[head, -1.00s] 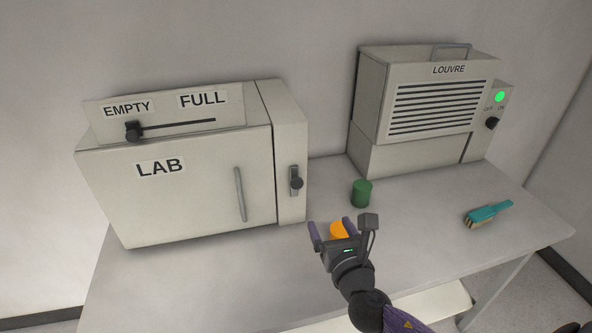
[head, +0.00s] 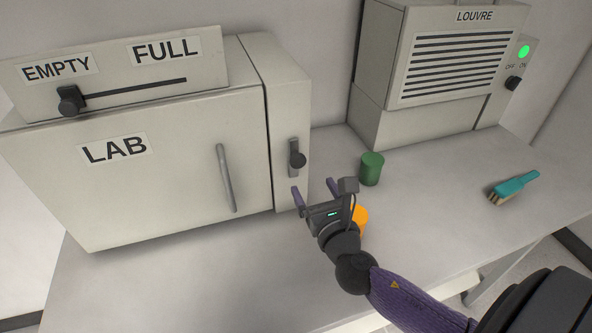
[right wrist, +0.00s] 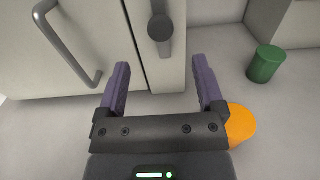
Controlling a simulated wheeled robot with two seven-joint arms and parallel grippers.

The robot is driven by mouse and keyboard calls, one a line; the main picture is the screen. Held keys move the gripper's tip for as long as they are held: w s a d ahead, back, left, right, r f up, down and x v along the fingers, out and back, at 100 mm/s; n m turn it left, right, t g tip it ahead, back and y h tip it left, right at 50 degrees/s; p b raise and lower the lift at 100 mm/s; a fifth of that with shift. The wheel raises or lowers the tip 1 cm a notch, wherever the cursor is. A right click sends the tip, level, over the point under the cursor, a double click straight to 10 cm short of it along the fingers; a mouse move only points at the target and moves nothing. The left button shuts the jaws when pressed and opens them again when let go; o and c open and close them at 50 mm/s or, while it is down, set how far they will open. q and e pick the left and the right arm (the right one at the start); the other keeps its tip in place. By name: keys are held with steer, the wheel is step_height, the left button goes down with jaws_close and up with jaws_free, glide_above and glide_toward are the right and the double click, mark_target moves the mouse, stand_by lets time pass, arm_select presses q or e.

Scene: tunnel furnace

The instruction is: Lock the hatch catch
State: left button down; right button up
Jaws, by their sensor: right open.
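The hatch catch is a dark knob (head: 298,160) on a grey upright plate, on the narrow right-hand front panel of the cabinet labelled LAB (head: 190,150). The knob also shows in the right wrist view (right wrist: 160,27), at the top, beyond the fingers. The hatch door, with its grey bar handle (head: 226,178), looks shut. My right gripper (head: 315,190) is open and empty, with purple fingers pointing towards the cabinet, below and in front of the knob and apart from it. In the right wrist view the knob lies roughly between the lines of the two fingers (right wrist: 161,80). My left gripper is out of view.
An orange object (head: 360,218) stands just right of my right gripper, partly hidden by it. A green cylinder (head: 371,169) stands behind. A teal brush (head: 514,188) lies at the right. The LOUVRE unit (head: 440,70) stands at the back right. The table front left is clear.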

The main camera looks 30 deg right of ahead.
mark_target(299, 162)
steer(key=x, duration=1)
steer(key=shift+a+f+b, duration=0.1)
steer(key=shift+f+b, duration=0.05)
steer(key=shift+b, duration=0.25)
jaws_close()
